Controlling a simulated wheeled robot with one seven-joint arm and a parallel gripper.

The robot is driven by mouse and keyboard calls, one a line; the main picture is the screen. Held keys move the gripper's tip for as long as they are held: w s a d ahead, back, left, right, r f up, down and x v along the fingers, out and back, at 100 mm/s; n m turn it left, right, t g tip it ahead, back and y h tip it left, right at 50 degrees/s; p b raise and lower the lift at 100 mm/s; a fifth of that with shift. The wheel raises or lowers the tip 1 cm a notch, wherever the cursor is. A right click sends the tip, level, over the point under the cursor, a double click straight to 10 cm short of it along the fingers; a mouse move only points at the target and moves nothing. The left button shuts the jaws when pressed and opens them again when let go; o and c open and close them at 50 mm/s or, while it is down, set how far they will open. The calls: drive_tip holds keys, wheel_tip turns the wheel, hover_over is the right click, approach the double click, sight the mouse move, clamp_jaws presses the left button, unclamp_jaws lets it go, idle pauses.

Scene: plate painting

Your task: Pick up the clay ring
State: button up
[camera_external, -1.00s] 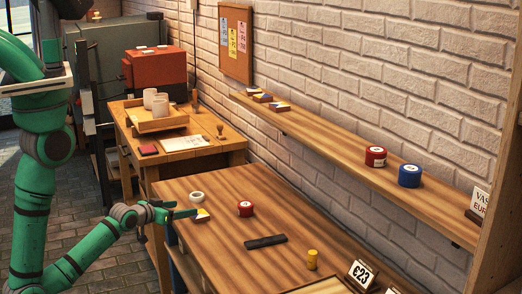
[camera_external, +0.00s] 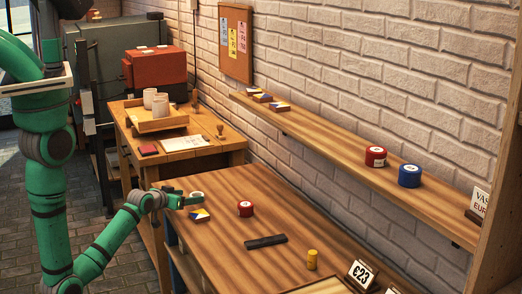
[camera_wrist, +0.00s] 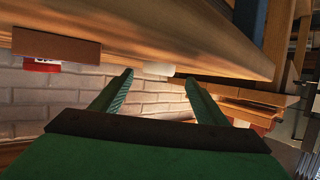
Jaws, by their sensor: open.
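The clay ring (camera_external: 196,194), small and whitish, rests on the near-left part of the wooden work table (camera_external: 228,187). My gripper (camera_external: 192,201) is open and empty, low at the table's left edge, with its green fingers pointing toward the ring. One finger partly overlaps the ring in the external view. In the wrist view, which looks upside down, the pale ring (camera_wrist: 158,69) shows between and just beyond the open fingertips (camera_wrist: 159,80). I cannot tell whether a finger touches it.
A coloured tile (camera_external: 200,215) lies close to the ring. A brick wall and a shelf (camera_external: 340,158) bound the far side.

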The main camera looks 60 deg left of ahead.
drive_tip(key=x, duration=0.4)
drive_tip(key=shift+w+d, duration=0.1)
drive_tip(key=shift+c, duration=0.5)
drive_tip(key=c, duration=1)
drive_tip(key=shift+c, duration=0.2)
drive_tip(key=shift+r, duration=0.1)
